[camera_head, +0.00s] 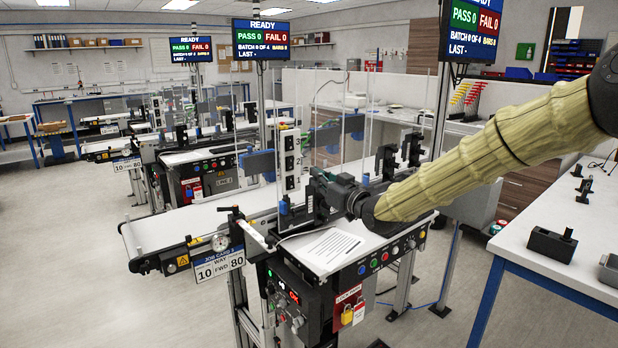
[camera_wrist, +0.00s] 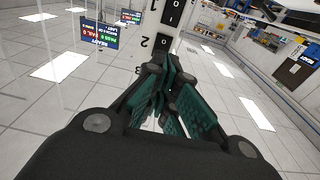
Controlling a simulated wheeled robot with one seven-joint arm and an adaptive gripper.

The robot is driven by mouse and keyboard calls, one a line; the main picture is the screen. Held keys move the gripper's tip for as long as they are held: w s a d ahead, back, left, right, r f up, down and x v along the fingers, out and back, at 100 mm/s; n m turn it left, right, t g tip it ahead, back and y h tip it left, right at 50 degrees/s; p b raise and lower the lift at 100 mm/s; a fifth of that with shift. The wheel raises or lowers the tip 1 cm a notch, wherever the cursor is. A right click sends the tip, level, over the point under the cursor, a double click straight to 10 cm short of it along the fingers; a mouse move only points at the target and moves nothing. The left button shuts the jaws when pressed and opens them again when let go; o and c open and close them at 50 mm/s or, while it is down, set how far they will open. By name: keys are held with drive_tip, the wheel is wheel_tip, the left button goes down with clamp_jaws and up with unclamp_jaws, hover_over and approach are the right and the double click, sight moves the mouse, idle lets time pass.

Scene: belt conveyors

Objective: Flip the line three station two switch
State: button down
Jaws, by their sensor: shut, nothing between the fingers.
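A white upright switch panel (camera_head: 291,160) stands on the nearest conveyor, with black rocker switches stacked on it and a "2" beside the middle one. In the wrist view the panel (camera_wrist: 168,28) is upside down at the top centre, with the marks "O" and "I" on its switches and digits along its left edge. My gripper (camera_head: 314,190) is just right of the panel's lower part, shut and empty. Its green-padded fingers (camera_wrist: 163,72) point at the panel and cover its lower end in the wrist view. I cannot tell whether they touch it.
The nearest conveyor (camera_head: 160,232) carries clear guards, a paper sheet (camera_head: 322,248) and a control box (camera_head: 290,300) with a padlocked red tag. More conveyors stand behind to the left. A white table (camera_head: 560,285) is at the right. The floor at front left is free.

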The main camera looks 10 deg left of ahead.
drive_tip(key=shift+b+v, duration=0.35)
drive_tip(key=shift+v, duration=1.6)
drive_tip(key=shift+s+r, duration=0.15)
